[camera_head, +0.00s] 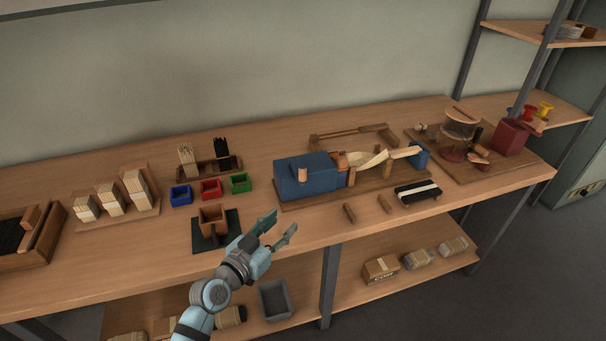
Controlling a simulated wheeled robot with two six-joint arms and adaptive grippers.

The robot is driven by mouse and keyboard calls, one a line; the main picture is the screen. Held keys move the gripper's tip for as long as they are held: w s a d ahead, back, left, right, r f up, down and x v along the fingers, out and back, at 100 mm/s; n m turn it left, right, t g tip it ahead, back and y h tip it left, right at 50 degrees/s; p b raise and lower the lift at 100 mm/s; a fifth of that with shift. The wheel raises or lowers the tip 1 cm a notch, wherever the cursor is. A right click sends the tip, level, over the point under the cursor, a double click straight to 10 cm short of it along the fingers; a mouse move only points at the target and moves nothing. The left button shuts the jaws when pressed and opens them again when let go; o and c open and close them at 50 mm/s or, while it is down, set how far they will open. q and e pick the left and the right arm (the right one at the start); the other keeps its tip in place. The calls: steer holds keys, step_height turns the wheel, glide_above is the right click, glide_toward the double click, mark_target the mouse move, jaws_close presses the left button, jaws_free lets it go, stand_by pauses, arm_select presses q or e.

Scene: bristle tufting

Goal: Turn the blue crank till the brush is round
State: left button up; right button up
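A blue machine (290,186) stands on a wooden board on the bench, with a brown knob (302,175) on its front side; this may be the crank's handle, but the crank arm is too small to make out. To its right, a pale, twisted brush-like piece (366,159) stretches toward a small blue block (421,158). Its exact shape is hard to tell. My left gripper (281,223) is open and empty at the bench's front edge, in front of and left of the machine, apart from it. My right gripper is out of view.
Left of the machine are blue, red and green bins (210,189), a brown block on a green mat (203,243) and bristle holders. A dark brush strip (418,193) and two wooden pegs lie in front. A red box (511,137) stands at right.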

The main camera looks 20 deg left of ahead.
mark_target(300, 175)
arm_select(q)
steer(key=w+r+b, duration=0.1)
steer(key=w, duration=0.4)
steer(key=w+d+r+t+b, duration=0.1)
steer(key=w, duration=0.5)
steer(key=w+r+t+b, duration=0.1)
steer(key=w, duration=0.4)
steer(key=shift+w+d+r+n+y+b, duration=0.15)
steer(key=shift+r+n+y+b, duration=0.1)
steer(key=shift+n+y+b, duration=0.15)
steer(key=shift+w+r, duration=0.1)
steer(key=shift+w, duration=0.15)
jaws_close()
